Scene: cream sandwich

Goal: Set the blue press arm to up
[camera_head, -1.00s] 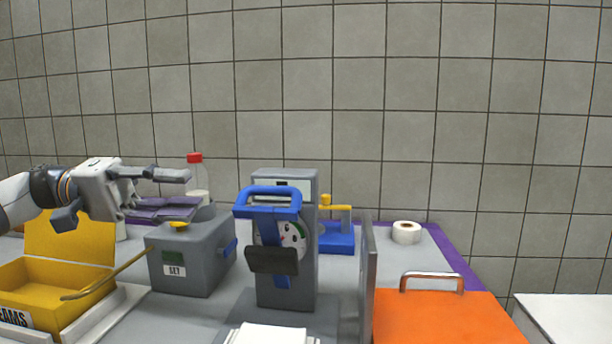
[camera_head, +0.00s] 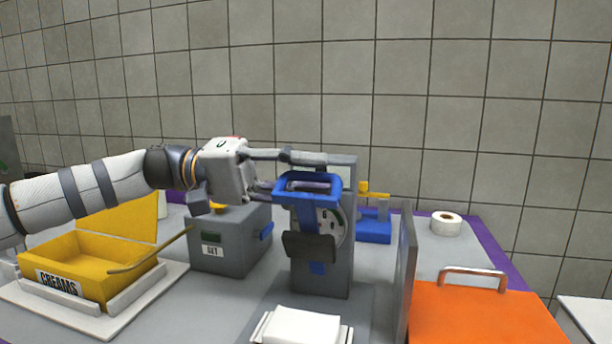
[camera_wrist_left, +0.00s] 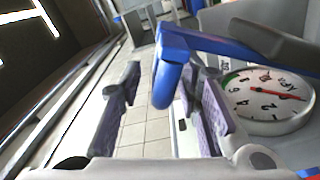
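The blue press arm (camera_head: 309,213) is on the front of a grey press (camera_head: 341,262), with its loop handle at the top and a dark pad (camera_head: 308,245) below. My left gripper (camera_head: 322,174) reaches in from the left at the handle, one finger above the loop and the other partly hidden by it. In the left wrist view the blue handle (camera_wrist_left: 163,84) lies between my open fingers (camera_wrist_left: 165,112), with gaps on both sides. A round dial (camera_wrist_left: 268,97) with a red needle is beside it. My right gripper is not in view.
A grey box (camera_head: 230,246) and a yellow CREAMS box (camera_head: 117,250) stand left. A white stack (camera_head: 302,327) lies in front of the press. A grey upright panel (camera_head: 406,272) and an orange lid (camera_head: 482,318) stand right. A tape roll (camera_head: 446,223) is behind.

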